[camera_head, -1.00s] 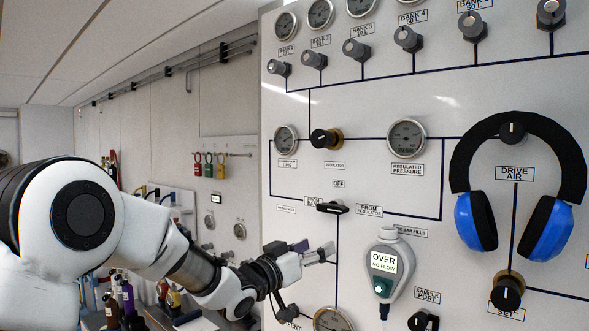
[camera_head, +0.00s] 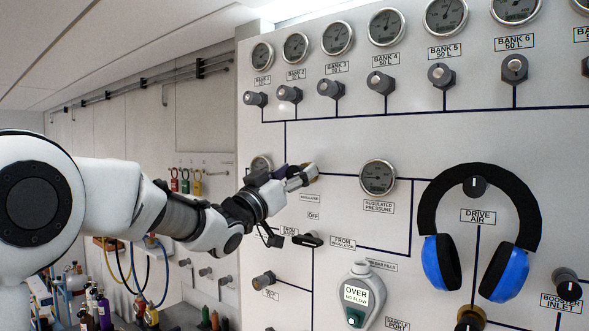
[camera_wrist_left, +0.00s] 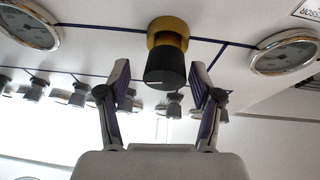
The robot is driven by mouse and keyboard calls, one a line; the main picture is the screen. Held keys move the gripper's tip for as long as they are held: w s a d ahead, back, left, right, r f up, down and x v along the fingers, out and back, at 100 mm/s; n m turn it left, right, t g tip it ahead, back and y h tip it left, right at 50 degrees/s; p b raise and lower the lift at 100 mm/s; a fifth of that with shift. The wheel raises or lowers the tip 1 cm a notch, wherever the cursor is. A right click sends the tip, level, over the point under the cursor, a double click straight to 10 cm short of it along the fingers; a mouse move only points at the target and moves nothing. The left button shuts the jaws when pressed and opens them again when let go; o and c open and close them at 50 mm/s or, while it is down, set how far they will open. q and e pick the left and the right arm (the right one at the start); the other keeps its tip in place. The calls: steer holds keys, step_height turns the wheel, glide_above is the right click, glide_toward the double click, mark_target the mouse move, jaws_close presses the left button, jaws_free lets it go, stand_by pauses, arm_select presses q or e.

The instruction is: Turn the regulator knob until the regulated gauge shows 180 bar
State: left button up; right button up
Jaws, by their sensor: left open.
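The regulator knob (camera_wrist_left: 166,68), black with a brass collar, shows in the left wrist view between my left gripper's two spread fingers. My left gripper (camera_wrist_left: 163,88) is open; whether a finger touches the knob cannot be told. In the head view my left gripper (camera_head: 304,178) covers most of the knob, with only a bit of brass collar showing. My right gripper is not in view.
Blue-and-black ear defenders (camera_head: 477,235) hang around the drive air knob on the right. A grey handheld meter (camera_head: 360,293) reading OVER NO FLOW is below. A black selector handle (camera_head: 307,240) sits under the gripper. Bank valves (camera_head: 328,89) line the panel above.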

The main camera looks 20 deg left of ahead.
arm_select(q)
steer(key=shift+w+a+f, duration=0.15)
steer(key=shift+w+f, duration=0.05)
steer(key=shift+w, duration=0.05)
steer(key=c, duration=1.1)
steer(key=shift+f+m+h+b, duration=0.15)
steer(key=shift+m+h+b, duration=0.25)
steer(key=shift+m, duration=0.3)
steer(key=shift+c, duration=0.3)
steer(key=m+g+h, duration=0.1)
steer(key=m, duration=0.1)
steer(key=m+g, duration=0.1)
steer(key=m, duration=0.2)
steer(key=shift+h, duration=0.4)
steer(key=o, duration=1.1)
steer(key=shift+o, duration=0.3)
steer(key=shift+w, duration=0.15)
